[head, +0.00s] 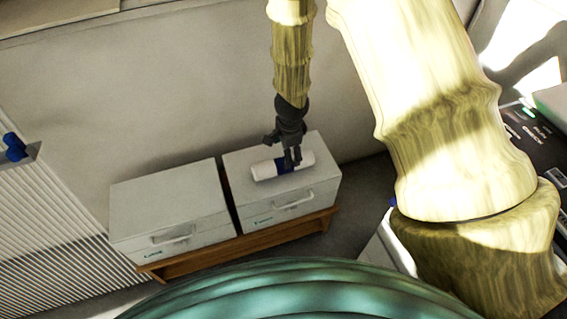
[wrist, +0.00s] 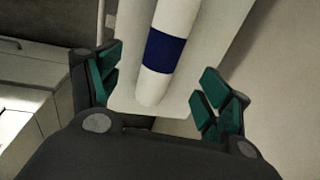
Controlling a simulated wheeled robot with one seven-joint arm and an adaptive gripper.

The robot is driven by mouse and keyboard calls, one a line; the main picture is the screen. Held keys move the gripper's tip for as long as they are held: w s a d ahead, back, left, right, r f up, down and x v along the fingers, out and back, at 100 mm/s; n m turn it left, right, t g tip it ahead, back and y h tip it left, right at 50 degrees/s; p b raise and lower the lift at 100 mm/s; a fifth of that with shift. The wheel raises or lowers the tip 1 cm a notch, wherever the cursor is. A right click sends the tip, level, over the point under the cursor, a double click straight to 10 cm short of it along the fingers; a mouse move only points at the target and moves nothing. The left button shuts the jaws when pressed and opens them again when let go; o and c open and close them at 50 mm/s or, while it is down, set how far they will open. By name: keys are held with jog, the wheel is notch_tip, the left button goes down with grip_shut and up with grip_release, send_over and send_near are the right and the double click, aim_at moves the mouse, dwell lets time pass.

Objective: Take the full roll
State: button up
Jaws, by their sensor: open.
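A white roll with a dark blue band (head: 264,171) lies on its side on top of the right white box (head: 240,195). In the wrist view the roll (wrist: 176,22) runs away from me, its near end between my open fingers. Whether the fingers reach down to the box top cannot be told.
A second white box (head: 170,200) with a handle stands to the left, its top bare. Both boxes rest on a low wooden bench (head: 240,246) against the wall. A dark blue object (head: 14,147) sits on a ledge at the far left.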

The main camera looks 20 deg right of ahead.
aim_at(283, 161)
jog(key=shift+w+a+f+b, duration=0.1)
jog(key=shift+w+f+b, duration=0.45)
jog(key=shift+f, duration=1.2)
jog(key=shift+w+a+f+b, duration=0.1)
jog(key=shift+w+f+b, duration=0.1)
jog(key=shift+f+b, duration=1.2)
jog(key=shift+w+a+f+b, duration=0.1)
jog(key=shift+w+f+b, duration=0.25)
jog(key=shift+f, duration=1.8)
jog(key=shift+r, duration=0.1)
jog(key=shift+c, duration=0.4)
jog(key=c, duration=1.2)
jog(key=shift+o, duration=0.2)
